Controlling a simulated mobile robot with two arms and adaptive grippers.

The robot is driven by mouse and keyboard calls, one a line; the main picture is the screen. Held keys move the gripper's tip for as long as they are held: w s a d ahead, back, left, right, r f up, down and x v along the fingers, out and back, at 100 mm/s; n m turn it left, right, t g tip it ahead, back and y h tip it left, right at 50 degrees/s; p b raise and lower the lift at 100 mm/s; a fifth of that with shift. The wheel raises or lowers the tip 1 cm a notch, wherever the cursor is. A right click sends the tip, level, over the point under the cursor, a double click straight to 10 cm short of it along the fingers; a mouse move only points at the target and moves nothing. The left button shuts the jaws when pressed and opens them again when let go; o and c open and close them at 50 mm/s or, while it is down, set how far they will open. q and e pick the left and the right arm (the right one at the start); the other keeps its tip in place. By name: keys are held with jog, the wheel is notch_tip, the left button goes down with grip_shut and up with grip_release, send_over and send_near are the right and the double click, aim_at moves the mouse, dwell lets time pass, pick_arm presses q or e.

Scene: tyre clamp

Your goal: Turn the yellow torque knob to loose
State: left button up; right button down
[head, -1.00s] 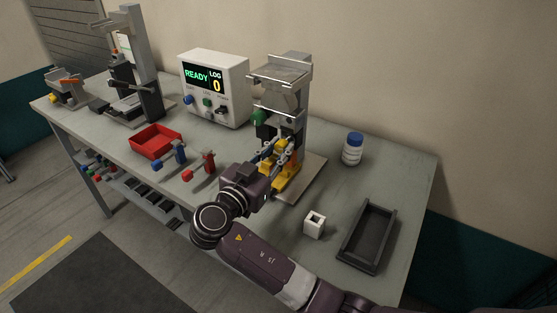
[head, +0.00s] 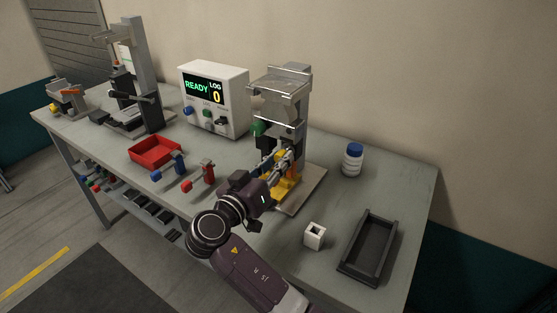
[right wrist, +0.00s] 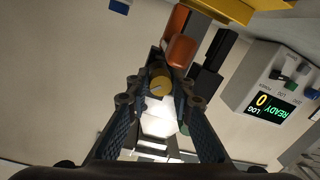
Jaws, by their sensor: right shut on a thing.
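In the head view my right gripper (head: 279,162) reaches to the front of the tyre clamp stand (head: 292,110), a grey upright with yellow parts (head: 288,188) low down. The knob itself is hidden there behind the fingers, and I cannot read its setting. My left gripper is not in view.
A control box (head: 214,98) reads READY, LOG 0. A red bin (head: 155,152) and blue- and red-handled tools lie left of my arm. A white block (head: 314,236), a dark tray (head: 368,247) and a bottle (head: 352,160) stand right. Another stand (head: 140,75) is at the far left.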

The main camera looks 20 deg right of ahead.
dwell(0.3)
jog(key=c, duration=1.7)
grip_release()
notch_tip(320, 180, up, 10)
jog(key=shift+r, duration=0.1)
jog(key=shift+a, duration=0.1)
